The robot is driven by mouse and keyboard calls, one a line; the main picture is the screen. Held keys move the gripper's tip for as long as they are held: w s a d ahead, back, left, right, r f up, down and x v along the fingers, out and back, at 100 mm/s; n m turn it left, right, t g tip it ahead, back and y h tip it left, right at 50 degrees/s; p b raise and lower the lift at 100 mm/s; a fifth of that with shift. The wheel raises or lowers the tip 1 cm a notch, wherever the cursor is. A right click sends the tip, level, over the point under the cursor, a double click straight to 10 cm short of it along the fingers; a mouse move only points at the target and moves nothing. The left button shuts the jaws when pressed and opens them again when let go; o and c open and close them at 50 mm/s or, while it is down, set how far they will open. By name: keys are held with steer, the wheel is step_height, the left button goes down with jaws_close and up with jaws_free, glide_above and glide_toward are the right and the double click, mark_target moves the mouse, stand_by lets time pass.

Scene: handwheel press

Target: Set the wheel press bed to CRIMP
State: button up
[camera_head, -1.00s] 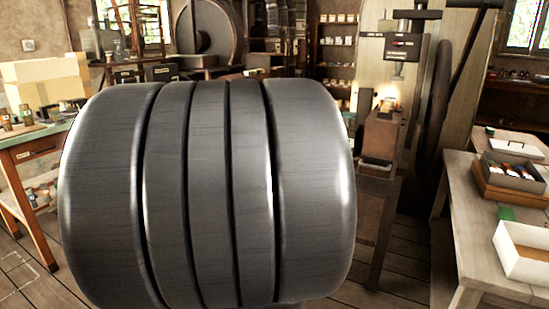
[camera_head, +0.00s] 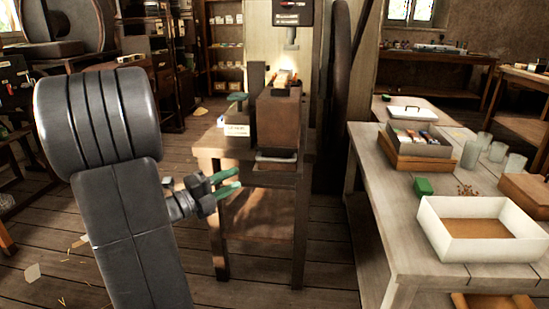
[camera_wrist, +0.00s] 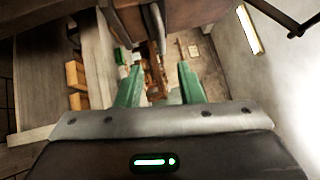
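The press stands at the centre of the head view, on a wooden stand (camera_head: 258,225). Its dark head (camera_head: 292,13) has a small label and a short ram below it. A brown block-like part (camera_head: 278,120) sits under the ram. A large dark wheel (camera_head: 340,95), seen edge-on, is right of the column. A white label (camera_head: 237,130) is at the stand's front left; I cannot read it or any CRIMP mark. My gripper (camera_head: 235,182) is in front of the stand, below its top. Its green fingers are apart with nothing between them, as the wrist view (camera_wrist: 160,88) also shows.
Bare floor lies before the stand. Shelves (camera_head: 226,60) stand behind.

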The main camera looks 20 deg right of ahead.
mark_target(269, 161)
steer(key=b+x, duration=0.2)
steer(key=x, duration=1.1)
steer(key=shift+d, duration=0.3)
jaws_close()
